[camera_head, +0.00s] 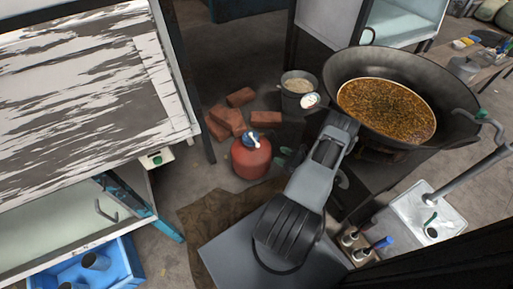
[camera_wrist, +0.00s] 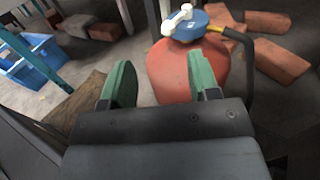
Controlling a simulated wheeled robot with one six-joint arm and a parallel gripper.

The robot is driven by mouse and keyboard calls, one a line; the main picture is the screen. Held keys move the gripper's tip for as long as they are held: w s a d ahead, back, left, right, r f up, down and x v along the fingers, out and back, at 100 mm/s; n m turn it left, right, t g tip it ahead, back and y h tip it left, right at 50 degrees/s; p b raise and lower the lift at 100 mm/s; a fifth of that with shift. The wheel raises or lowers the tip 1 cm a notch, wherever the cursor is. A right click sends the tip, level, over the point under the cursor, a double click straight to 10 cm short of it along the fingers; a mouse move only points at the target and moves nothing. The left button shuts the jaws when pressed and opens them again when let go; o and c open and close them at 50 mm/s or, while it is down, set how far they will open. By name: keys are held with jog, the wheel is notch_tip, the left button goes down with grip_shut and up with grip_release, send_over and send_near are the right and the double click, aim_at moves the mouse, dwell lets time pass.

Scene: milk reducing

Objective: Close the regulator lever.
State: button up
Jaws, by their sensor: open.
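A red gas cylinder (camera_head: 251,158) stands on the floor in the middle of the head view, and it also shows in the wrist view (camera_wrist: 160,75). A blue regulator (camera_wrist: 203,22) with a white lever (camera_wrist: 178,20) sits on its top; in the head view the lever (camera_head: 253,140) is small. My gripper (camera_wrist: 160,85) has two green fingers, spread apart with nothing between them. It is close to the cylinder, with the fingers below the regulator in the wrist view and apart from the lever. In the head view my arm hides most of the gripper.
Several bricks (camera_head: 228,118) lie behind the cylinder. A hose (camera_wrist: 246,60) runs from the regulator. A large wok (camera_head: 440,78) of brown food stands at the right on a stove. A worn white table (camera_head: 100,90) and a blue crate (camera_head: 125,262) are at the left.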

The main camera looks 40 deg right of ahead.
aim_at(259, 144)
jog(key=shift+m+t+h, duration=0.3)
jog(key=shift+m+h, duration=0.3)
jog(key=b+x, duration=0.1)
jog(key=x, duration=0.3)
jog(key=f+b+x, duration=0.1)
jog(key=x, duration=0.3)
jog(key=f+b+x, duration=0.1)
jog(key=x, duration=0.4)
jog(key=shift+w+d+f, duration=0.1)
grip_shut()
